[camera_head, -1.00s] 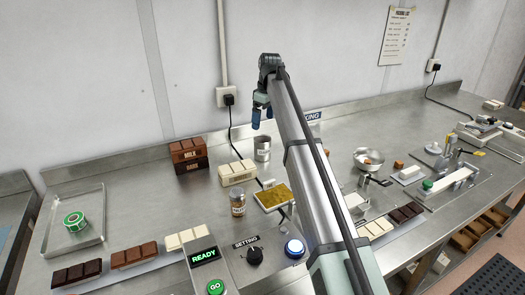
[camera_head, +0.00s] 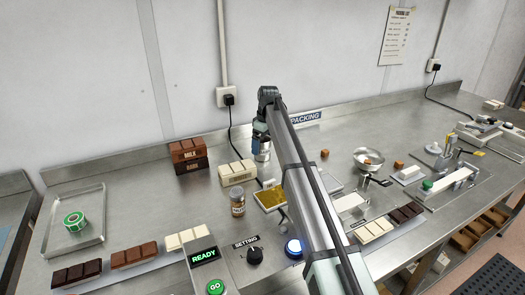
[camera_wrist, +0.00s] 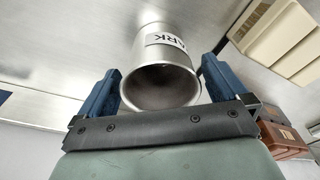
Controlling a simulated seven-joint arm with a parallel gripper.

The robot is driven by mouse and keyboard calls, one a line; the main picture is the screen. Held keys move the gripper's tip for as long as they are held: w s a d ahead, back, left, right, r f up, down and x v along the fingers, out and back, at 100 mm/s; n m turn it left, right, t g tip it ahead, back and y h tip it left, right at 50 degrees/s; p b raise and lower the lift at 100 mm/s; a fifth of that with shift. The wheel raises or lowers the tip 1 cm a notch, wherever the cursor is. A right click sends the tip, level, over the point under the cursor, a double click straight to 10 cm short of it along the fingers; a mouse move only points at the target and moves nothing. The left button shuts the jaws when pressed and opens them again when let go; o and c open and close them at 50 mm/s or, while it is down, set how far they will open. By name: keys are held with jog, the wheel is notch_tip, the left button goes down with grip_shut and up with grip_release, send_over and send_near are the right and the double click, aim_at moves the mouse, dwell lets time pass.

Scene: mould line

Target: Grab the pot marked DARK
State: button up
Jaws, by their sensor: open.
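The pot marked DARK is a metal cup; in the wrist view (camera_wrist: 160,85) its open mouth faces me and its label shows "ARK", the first letter cut off from sight. In the head view the pot (camera_head: 263,155) stands on the steel bench behind the white chocolate block, its upper part hidden by my gripper. My gripper (camera_head: 260,137) is over it, pointing down. In the wrist view the two blue fingers are apart, one on each side of the pot; I cannot tell whether either touches it.
The white chocolate block (camera_head: 238,172) lies close in front of the pot. Brown blocks marked MILK and DARK (camera_head: 189,154) are stacked to the left. A gold-filled tray (camera_head: 269,197) and a jar (camera_head: 238,203) stand nearer. A black cable (camera_head: 231,125) hangs behind.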

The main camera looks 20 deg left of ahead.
jog(key=shift+f, duration=0.65)
jog(key=c, duration=1.1)
